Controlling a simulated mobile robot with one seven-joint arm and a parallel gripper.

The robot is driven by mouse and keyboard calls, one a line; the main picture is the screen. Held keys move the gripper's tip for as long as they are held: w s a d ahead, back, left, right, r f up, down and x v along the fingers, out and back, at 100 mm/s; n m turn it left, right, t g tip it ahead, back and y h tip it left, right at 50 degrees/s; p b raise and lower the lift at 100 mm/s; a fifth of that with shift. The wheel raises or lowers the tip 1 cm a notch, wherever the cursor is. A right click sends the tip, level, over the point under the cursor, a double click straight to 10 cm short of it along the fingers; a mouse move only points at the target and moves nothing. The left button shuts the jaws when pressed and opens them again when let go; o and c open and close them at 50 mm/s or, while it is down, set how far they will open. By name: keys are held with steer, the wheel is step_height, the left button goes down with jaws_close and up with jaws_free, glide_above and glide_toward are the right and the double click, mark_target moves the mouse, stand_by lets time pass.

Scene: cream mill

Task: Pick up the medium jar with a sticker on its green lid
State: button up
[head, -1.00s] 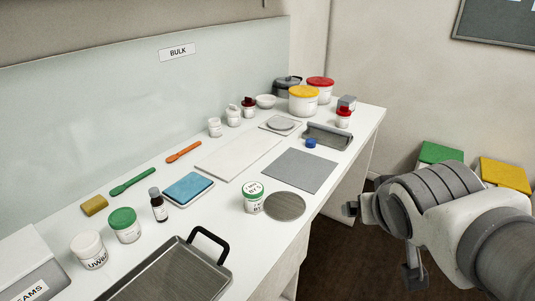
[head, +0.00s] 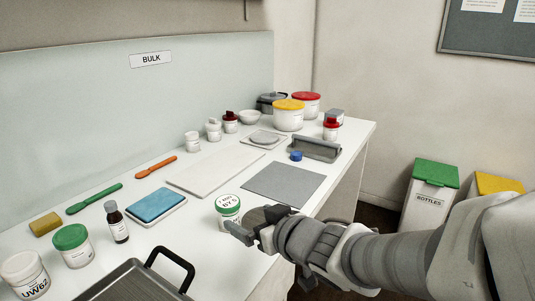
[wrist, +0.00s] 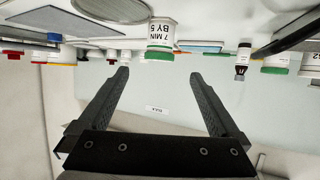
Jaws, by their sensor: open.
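The white jar with a green lid and a white sticker on top (head: 229,209) stands upright on the white bench, near its front edge. In the wrist view, which is upside down, the jar (wrist: 161,36) shows black lettering and its green lid, roughly centred between the fingers and beyond their tips. My gripper (head: 256,226) is open and empty, just right of the jar in the head view; its fingers also show in the wrist view (wrist: 159,76). Contact with the jar is not visible. A second green-lidded jar (head: 71,246) stands further left, with no sticker visible on its lid.
A grey mat (head: 284,184) and white board (head: 215,170) lie behind. Yellow-lidded (head: 289,117) and red-lidded tubs (head: 306,103) stand at the far end.

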mark_target(234, 210)
steer(key=shift+p+x, duration=0.8)
steer(key=shift+x, duration=0.65)
steer(key=b+x, duration=0.2)
steer(key=x, duration=0.6)
steer(key=shift+d+f+b, duration=0.15)
steer(key=shift+b, duration=0.25)
steer(key=b+x, duration=0.1)
steer(key=x, duration=0.3)
steer(key=shift+s+f+b, duration=0.1)
steer(key=shift+f+b, duration=0.25)
steer(key=shift+w+a+f, duration=0.1)
steer(key=shift+w+a, duration=0.25)
steer(key=c, duration=1.4)
